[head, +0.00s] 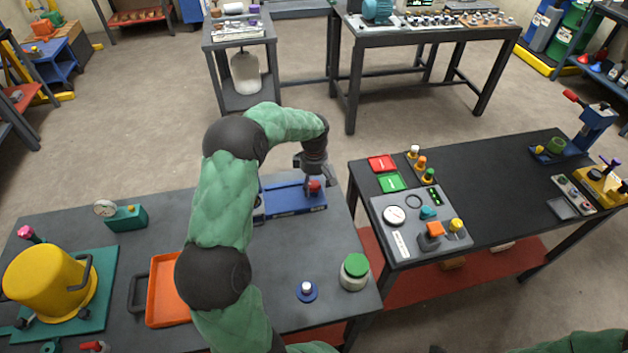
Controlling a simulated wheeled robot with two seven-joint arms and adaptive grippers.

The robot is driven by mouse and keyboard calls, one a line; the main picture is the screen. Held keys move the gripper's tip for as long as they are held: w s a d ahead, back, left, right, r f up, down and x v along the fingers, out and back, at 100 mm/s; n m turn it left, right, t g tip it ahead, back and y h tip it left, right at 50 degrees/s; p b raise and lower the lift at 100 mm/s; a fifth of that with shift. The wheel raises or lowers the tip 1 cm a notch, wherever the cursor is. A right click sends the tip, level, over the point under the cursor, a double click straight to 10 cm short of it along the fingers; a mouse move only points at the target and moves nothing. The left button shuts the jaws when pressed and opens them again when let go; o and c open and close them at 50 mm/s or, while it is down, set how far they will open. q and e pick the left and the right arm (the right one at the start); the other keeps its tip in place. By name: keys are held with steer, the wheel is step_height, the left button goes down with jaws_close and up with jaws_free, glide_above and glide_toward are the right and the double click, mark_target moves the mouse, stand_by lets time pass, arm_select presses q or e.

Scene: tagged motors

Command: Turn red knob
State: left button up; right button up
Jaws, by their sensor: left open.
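The red knob (315,187) sits at the right end of a blue device (290,200) on the left table. My left arm reaches over this table, and its dark gripper (312,178) points down right at the knob. The jaws are open, with the knob at or just below the fingertips. I cannot tell whether the fingers touch it. My arm hides the left part of the blue device. My right gripper is out of view; only a bit of green arm shows at the lower right edge.
An orange tray (168,290), a yellow pot (45,283), a blue base with a white knob (306,291) and a green-lidded jar (354,272) stand on the left table. A grey control panel (400,240) lies on the right table. A gap separates the tables.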

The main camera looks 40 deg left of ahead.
arm_select(q)
steer(key=m+p, duration=0.1)
steer(key=m, duration=0.3)
steer(key=shift+r+m, duration=0.1)
steer(key=shift+m, duration=0.2)
steer(key=m+p, duration=0.1)
steer(key=m, duration=0.3)
steer(key=shift+m, duration=0.4)
steer(key=shift+c, duration=0.3)
steer(key=c, duration=1.1)
steer(key=n, duration=0.3)
steer(key=shift+b, duration=0.3)
steer(key=o, duration=1.2)
steer(key=shift+c, duration=0.2)
